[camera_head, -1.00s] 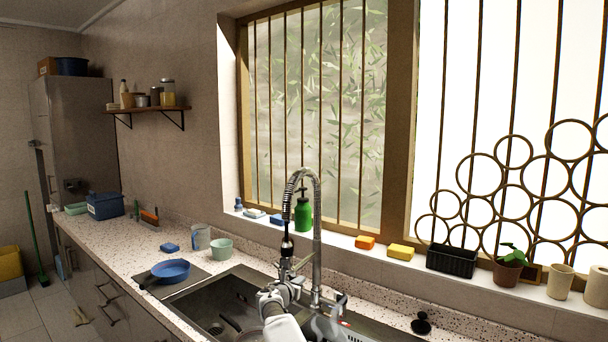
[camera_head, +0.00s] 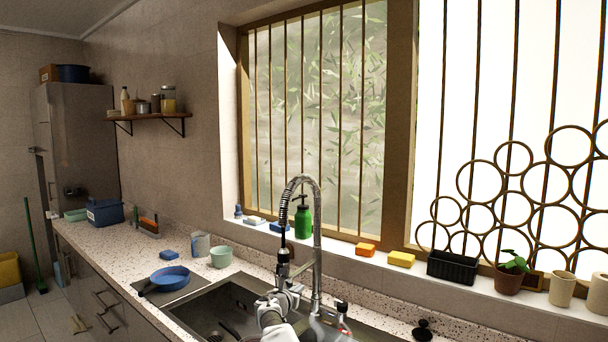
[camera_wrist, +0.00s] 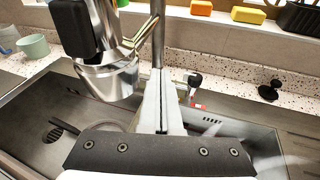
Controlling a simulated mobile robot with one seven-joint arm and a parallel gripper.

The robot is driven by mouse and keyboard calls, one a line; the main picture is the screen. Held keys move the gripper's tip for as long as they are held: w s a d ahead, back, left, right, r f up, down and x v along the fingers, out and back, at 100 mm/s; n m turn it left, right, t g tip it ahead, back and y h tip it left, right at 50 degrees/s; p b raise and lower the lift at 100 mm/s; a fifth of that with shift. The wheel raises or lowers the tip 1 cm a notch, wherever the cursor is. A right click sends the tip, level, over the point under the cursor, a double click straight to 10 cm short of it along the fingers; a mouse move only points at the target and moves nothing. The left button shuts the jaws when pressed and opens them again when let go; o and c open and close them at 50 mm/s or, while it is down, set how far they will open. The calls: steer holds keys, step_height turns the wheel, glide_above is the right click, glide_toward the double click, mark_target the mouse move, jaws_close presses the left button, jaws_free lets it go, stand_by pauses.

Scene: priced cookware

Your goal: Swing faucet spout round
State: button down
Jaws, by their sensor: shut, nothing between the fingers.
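The faucet has a tall riser (camera_head: 317,265) and a coiled spring spout (camera_head: 300,183) arching to the left. Its dark and metal spray head (camera_head: 283,264) hangs over the sink (camera_head: 215,300). In the wrist view the spray head (camera_wrist: 105,60) is large at upper left. My gripper (camera_wrist: 163,75) is shut and empty, its fingers just right of the spray head and in front of the riser (camera_wrist: 158,30). Whether a finger touches the spray head I cannot tell. In the head view my gripper (camera_head: 288,293) is just below the spray head, its fingertips hard to make out.
A blue pan (camera_head: 170,277), a blue sponge (camera_head: 169,254), a mug (camera_head: 200,245) and a green cup (camera_head: 221,257) stand left of the sink. A green soap bottle (camera_head: 303,222) and sponges (camera_head: 401,259) line the sill behind. A black stopper (camera_head: 422,329) lies at right.

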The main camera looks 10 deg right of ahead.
steer(key=d+b+v, duration=0.1)
steer(key=b+v, duration=0.2)
steer(key=v, duration=0.7)
steer(key=shift+s+d, duration=0.15)
steer(key=shift+s, duration=0.35)
steer(key=shift+r, duration=0.15)
steer(key=b+v, duration=0.3)
steer(key=v, duration=1.3)
steer(key=s+d+r+m+g, duration=0.3)
steer(key=s+d+m+g, duration=0.4)
steer(key=s+d+m, duration=0.9)
steer(key=s+a+m+y, duration=0.1)
steer(key=s+m+y, duration=0.2)
steer(key=s, duration=0.9)
steer(key=s+a+r+m+g+y, duration=0.1)
steer(key=s+m+y, duration=0.3)
steer(key=s+m, duration=0.6)
steer(key=s, duration=0.3)
steer(key=shift+a+r+m, duration=0.15)
steer(key=shift+a+m, duration=0.1)
steer(key=shift+m, duration=0.05)
